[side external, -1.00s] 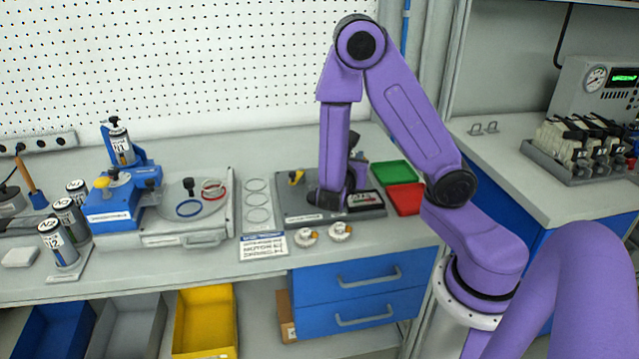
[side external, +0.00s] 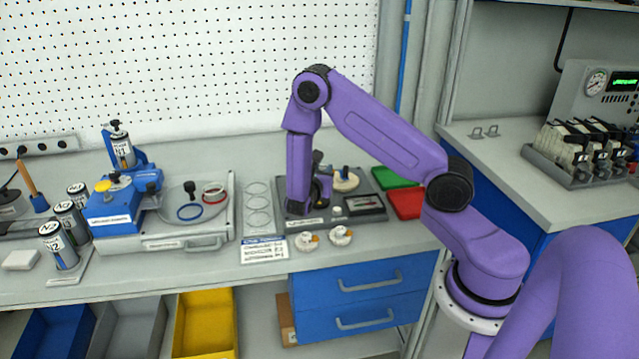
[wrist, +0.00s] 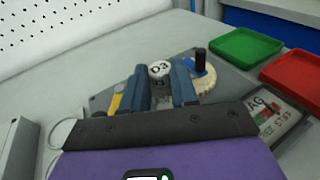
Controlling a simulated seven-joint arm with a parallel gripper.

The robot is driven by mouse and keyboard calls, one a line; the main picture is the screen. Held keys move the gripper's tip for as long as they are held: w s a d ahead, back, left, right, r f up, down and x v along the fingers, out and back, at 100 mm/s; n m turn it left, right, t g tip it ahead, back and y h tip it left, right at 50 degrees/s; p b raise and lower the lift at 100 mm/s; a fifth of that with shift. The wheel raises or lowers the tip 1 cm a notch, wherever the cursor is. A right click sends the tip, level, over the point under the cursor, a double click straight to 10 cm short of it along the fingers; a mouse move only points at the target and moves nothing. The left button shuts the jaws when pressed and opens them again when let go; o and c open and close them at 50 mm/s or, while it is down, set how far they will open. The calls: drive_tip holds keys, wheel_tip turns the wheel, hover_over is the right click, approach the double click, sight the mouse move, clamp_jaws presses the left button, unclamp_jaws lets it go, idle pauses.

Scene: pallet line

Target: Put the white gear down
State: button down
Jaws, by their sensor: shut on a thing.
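My gripper (wrist: 161,97) has its two blue-grey fingers around a small white round piece marked D3 (wrist: 160,69). I cannot tell whether this piece has gear teeth, as the fingers hide its sides. In the side view my gripper (side external: 299,209) is low over the left part of the grey base plate (side external: 372,196) and hides the held piece. A cream-white toothed gear (wrist: 204,84) lies on the plate to the right of my fingers, with a blue part and a dark post at its middle. It also shows in the side view (side external: 347,183).
A yellow-topped part (wrist: 116,98) is just left of my fingers. A green tray (side external: 395,177) and a red tray (side external: 406,204) lie right of the plate. A blue fixture (side external: 118,205) stands left.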

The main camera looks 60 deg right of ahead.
drive_tip(key=shift+w+d+f, duration=0.15)
drive_tip(key=shift+w+f, duration=0.15)
drive_tip(key=shift+f, duration=0.15)
drive_tip(key=shift+w+f, duration=0.15)
drive_tip(key=shift+f, duration=1.5)
drive_tip(key=shift+f, duration=0.6)
drive_tip(key=c, duration=0.9)
unclamp_jaws()
drive_tip(key=shift+o, duration=0.2)
